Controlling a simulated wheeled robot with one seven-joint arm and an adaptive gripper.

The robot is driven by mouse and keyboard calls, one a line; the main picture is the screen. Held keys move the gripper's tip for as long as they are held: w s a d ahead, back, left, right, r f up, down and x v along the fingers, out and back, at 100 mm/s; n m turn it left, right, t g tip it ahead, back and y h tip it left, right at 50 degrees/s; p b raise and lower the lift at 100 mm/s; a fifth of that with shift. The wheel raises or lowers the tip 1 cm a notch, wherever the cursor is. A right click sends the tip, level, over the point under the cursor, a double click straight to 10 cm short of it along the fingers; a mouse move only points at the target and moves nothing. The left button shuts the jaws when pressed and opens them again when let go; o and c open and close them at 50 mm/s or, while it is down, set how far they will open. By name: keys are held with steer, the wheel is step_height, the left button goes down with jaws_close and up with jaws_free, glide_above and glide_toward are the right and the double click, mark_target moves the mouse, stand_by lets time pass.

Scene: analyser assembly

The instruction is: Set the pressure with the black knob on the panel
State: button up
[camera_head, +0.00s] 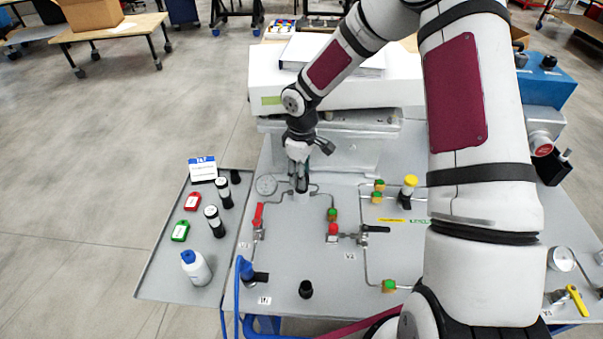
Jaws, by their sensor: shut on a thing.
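My gripper (300,186) points down at the grey panel (320,262), just right of a round pressure gauge (266,184). Its fingers are closed around a fitting on the pipe line, which appears to be the black knob. The fingers hide the knob almost fully, so its turn position cannot be seen. The gauge face is too small to read. Another short black knob (306,289) stands free near the panel's front edge, away from my gripper.
A red-handled valve (258,215) stands close to the left of my gripper, and a red-and-green fitting (333,214) to the right. A yellow-topped valve (409,190) stands farther right. A side tray (178,285) holds vials and a white bottle (195,267).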

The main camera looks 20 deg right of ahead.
steer(key=o, duration=1.2)
steer(key=shift+c, duration=0.2)
steer(key=shift+r, duration=0.1)
step_height(320, 180, up, 12)
